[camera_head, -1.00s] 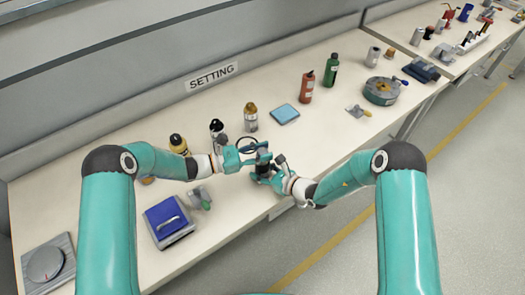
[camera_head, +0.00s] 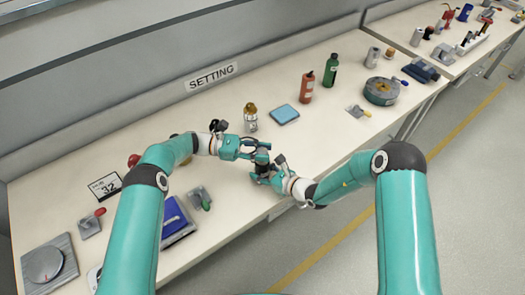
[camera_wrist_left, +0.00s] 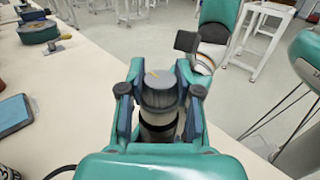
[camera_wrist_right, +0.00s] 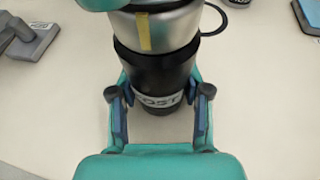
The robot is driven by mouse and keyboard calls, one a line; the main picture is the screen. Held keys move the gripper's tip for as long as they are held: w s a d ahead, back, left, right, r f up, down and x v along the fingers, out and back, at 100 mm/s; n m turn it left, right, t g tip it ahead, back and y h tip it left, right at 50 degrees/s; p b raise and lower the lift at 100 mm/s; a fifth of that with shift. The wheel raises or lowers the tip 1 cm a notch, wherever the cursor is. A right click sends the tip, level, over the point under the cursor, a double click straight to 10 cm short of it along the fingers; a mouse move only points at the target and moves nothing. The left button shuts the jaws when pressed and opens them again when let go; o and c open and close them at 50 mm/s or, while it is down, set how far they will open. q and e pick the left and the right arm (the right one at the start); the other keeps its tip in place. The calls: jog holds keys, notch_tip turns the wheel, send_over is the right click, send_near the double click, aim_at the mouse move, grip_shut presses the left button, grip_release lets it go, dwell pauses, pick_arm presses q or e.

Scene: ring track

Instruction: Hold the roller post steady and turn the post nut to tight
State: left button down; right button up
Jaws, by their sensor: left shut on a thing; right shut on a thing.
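The roller post (camera_wrist_right: 155,68) is a black upright cylinder with a partly covered white label reading "OST". My right gripper (camera_wrist_right: 160,97) is shut on its lower body; this gripper also shows in the head view (camera_head: 263,176). The post nut (camera_wrist_right: 178,32) is a silver ring above the black body, with a yellow stripe down its side. My left gripper (camera_wrist_left: 160,103) is shut around the post's upper end, on the nut; in the head view it is just above the right gripper.
A bottle with a gold cap (camera_head: 250,117) and a blue pad (camera_head: 285,114) stand behind the grippers. Red (camera_head: 307,87) and green (camera_head: 330,71) bottles are farther right. A blue box (camera_head: 176,220) lies left. The bench's front edge is close to my right gripper.

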aim_at(262, 151)
pick_arm(q)
jog(key=shift+m+g, duration=0.5)
jog(key=shift+g, duration=0.3)
jog(key=c, duration=0.8)
grip_release()
jog(key=shift+o, duration=0.2)
notch_tip(262, 151, up, 10)
jog(key=shift+f, duration=0.1)
